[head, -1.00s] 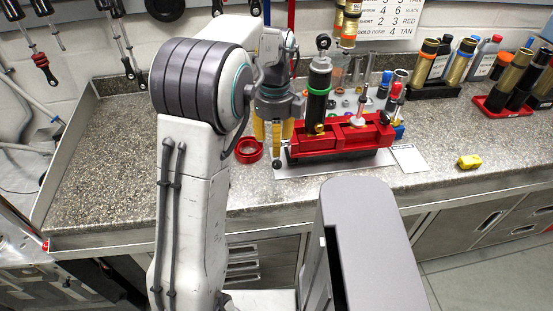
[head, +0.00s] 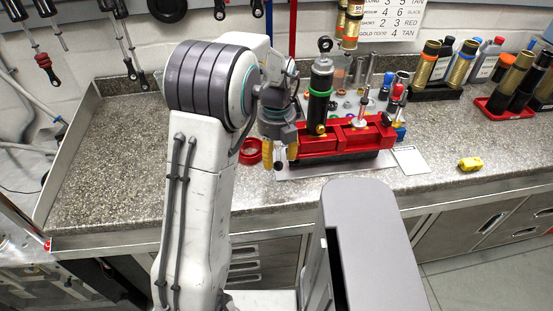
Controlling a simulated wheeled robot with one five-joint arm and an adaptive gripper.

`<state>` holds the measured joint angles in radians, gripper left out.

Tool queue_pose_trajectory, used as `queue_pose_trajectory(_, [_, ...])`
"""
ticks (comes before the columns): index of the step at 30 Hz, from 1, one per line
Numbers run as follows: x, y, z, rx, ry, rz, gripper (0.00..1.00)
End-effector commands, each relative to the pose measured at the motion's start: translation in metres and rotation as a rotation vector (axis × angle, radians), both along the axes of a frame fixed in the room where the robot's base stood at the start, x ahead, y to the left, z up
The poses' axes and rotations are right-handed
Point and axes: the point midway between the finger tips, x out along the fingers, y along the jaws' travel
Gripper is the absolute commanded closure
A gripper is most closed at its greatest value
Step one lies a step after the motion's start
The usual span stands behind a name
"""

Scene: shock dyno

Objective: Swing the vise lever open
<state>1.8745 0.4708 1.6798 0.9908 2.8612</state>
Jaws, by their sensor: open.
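The red vise (head: 350,137) stands on the bench and holds an upright black shock absorber (head: 320,92) with a green ring. My gripper (head: 280,153) points down at the vise's left end, and its yellow fingers are apart. A small dark round knob (head: 279,166) shows just below the fingers, at the left end of the vise. It looks like the end of the vise lever, but the rest of the lever is hidden by my gripper. I cannot tell whether the fingers touch it.
A red ring-shaped dish (head: 250,152) lies just left of my gripper. Bottles and gold canisters (head: 462,62) stand at the back right. The left bench top is clear.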

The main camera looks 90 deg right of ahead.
Motion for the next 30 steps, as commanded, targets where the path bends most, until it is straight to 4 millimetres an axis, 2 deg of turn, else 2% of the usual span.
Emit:
queue_pose_trajectory(7, [0.000,0.000,-0.019,0.002,-0.001,0.001,0.52])
queue_pose_trajectory(19, [0.000,0.000,-0.022,0.000,0.000,0.001,0.50])
queue_pose_trajectory(30, [0.000,0.000,-0.022,-0.001,0.000,0.001,0.83])
